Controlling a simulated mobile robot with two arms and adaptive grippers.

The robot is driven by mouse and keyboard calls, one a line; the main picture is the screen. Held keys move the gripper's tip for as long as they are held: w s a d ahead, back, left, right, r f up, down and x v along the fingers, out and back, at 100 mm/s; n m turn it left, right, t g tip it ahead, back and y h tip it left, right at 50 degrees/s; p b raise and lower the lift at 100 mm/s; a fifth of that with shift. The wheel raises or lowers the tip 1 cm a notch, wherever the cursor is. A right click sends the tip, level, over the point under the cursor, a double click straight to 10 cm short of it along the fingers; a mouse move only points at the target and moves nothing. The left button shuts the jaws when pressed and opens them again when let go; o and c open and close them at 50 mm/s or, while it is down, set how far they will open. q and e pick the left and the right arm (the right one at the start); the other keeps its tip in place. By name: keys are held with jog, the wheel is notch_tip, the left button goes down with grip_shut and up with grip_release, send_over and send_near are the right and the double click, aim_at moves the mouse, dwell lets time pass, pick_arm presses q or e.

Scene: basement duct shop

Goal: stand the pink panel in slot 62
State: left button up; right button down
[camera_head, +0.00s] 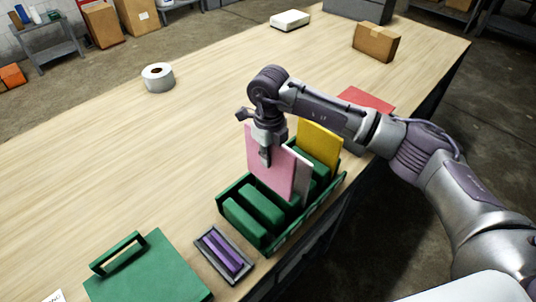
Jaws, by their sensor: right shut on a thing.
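The pink panel (284,178) is upright, slightly tilted in the picture, over the middle of the green slotted rack (307,218). My right gripper (265,156) is shut on its upper left part. The panel's lower edge is at the rack's dividers; I cannot tell whether it is inside a slot or just above one. A whitish panel (304,175) stands just behind it, partly hidden. A yellow panel (318,142) stands at the rack's far end. Slot numbers are not readable, so I cannot pick out slot 62. My left gripper is not in view.
A dark tray with purple pieces (223,254) lies left of the rack, near a green lid with a handle (150,272). A red panel (366,101) is behind my right arm. A tape roll (158,77) and cardboard box (376,41) stand farther back. The table's left middle is clear.

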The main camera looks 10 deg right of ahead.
aim_at(270, 183)
notch_tip(270, 183, down, 5)
jog(key=b, duration=0.3)
jog(key=shift+d+f, duration=0.1)
jog(key=shift+f, duration=0.05)
notch_tip(270, 183, down, 6)
jog(key=b, duration=0.5)
jog(key=shift+f+b, duration=0.15)
jog(key=shift+b, duration=0.25)
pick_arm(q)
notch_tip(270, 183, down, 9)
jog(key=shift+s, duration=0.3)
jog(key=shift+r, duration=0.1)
pick_arm(e)
jog(key=c, duration=1.1)
grip_release()
jog(key=shift+s, duration=0.1)
